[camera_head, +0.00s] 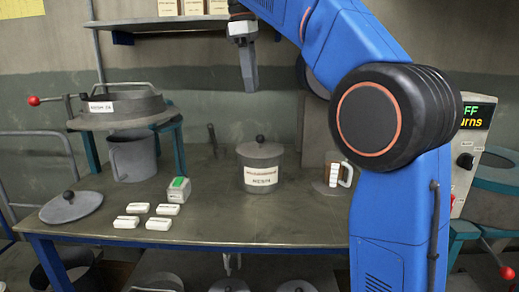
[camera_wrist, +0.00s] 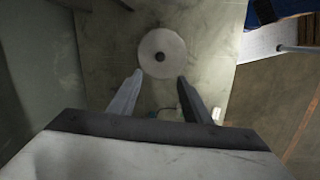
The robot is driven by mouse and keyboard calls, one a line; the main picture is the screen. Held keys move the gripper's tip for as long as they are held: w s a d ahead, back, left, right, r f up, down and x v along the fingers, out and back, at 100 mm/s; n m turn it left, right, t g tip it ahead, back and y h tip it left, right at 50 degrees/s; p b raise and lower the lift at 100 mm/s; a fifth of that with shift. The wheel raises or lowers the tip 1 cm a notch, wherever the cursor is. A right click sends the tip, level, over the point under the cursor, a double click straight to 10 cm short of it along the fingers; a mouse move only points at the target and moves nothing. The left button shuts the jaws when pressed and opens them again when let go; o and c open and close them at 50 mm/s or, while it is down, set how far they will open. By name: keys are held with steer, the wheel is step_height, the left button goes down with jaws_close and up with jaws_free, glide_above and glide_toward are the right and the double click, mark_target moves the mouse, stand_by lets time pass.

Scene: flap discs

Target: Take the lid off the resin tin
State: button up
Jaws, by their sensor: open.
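The resin tin (camera_head: 262,177) is a grey cylinder with a "RESIN" label, upright near the middle of the bench. Its grey round lid (camera_head: 270,152) sits on top, with a dark knob (camera_head: 260,139) at the centre. The lid also shows from above in the wrist view (camera_wrist: 174,44), with its knob (camera_wrist: 159,57). My gripper (camera_head: 249,87) points down, well above the lid and slightly left of it in the head view. In the wrist view my gripper (camera_wrist: 160,76) has its fingers apart and nothing between them.
A second knobbed lid (camera_head: 70,208) lies at the bench's left, near several white blocks (camera_head: 141,208) and a green-topped box (camera_head: 180,190). A grey jug (camera_head: 138,161) stands beneath a raised pan (camera_head: 122,104). Bench (camera_head: 225,210) in front is clear.

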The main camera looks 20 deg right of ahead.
mark_target(260, 143)
steer(key=d+f, duration=0.1)
steer(key=f, duration=0.4)
steer(key=w+f, duration=0.1)
steer(key=f, duration=0.4)
steer(key=d+f, duration=0.1)
steer(key=f, duration=0.5)
steer(key=shift+w+d, duration=0.15)
steer(key=shift+d, duration=0.15)
jaws_close()
